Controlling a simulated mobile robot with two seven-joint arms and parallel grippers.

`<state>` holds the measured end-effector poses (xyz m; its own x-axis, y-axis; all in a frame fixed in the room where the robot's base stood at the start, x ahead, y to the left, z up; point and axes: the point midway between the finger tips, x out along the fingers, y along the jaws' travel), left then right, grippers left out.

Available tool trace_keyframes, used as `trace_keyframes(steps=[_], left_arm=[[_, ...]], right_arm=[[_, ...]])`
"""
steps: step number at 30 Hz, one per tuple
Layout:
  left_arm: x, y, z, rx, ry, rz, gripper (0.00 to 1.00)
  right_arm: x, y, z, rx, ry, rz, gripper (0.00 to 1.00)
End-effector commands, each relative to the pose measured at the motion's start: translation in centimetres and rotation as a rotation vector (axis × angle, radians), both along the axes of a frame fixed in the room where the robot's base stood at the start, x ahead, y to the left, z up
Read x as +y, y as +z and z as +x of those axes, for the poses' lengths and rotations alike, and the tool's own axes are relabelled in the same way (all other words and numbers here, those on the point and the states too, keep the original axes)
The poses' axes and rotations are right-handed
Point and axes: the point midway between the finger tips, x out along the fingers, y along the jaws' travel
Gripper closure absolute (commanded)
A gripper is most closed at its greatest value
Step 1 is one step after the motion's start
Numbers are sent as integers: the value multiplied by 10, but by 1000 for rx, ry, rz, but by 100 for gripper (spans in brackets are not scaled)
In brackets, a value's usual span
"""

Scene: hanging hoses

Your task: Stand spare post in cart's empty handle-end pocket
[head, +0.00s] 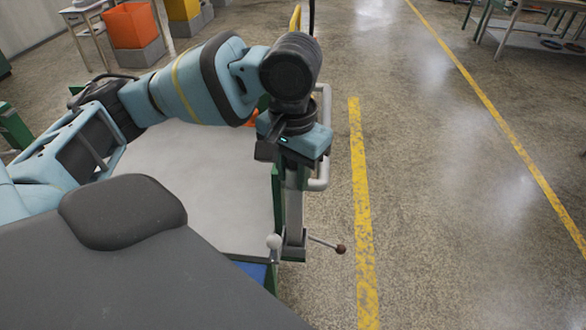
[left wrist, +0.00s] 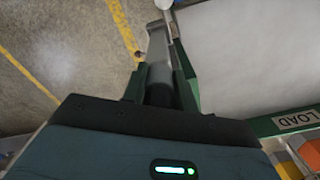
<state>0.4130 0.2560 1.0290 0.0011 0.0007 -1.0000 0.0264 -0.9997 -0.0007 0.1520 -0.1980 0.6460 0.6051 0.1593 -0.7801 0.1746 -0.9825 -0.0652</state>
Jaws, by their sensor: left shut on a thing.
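My left gripper (head: 293,160) points down at the cart's right edge and is shut on a grey upright post (head: 294,205), which I take to be the spare post. In the left wrist view the post (left wrist: 156,55) runs away from the gripper between green parts. The cart (head: 200,190) has a pale grey deck and a green frame. Its grey tube handle (head: 325,150) stands just right of the post. The post's lower end is at a grey fitting (head: 292,248) by the cart's near right corner; I cannot tell whether it is inside a pocket. My right gripper is not in view.
A lever with a dark red knob (head: 341,249) sticks out right of the fitting, and a white ball knob (head: 274,242) sits at its left. A LOAD label (left wrist: 297,120) is on the cart's green edge. Open floor with yellow lines (head: 361,210) lies to the right.

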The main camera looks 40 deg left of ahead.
Motion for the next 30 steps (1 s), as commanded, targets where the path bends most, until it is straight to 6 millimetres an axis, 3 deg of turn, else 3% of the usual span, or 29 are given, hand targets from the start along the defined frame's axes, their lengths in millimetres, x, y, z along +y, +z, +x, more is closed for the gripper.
trace_keyframes(steps=[1, 5, 17, 30], left_arm=[[0, 0, 0, -1, 0, 0, 68], [0, 0, 0, 0, 0, 0, 51], [0, 3, 0, -1, -1, -1, 50], [-1, 88, 0, -6, -1, -2, 50]], right_arm=[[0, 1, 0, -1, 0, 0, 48], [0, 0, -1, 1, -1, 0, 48], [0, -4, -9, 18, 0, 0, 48], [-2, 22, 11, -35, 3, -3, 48]])
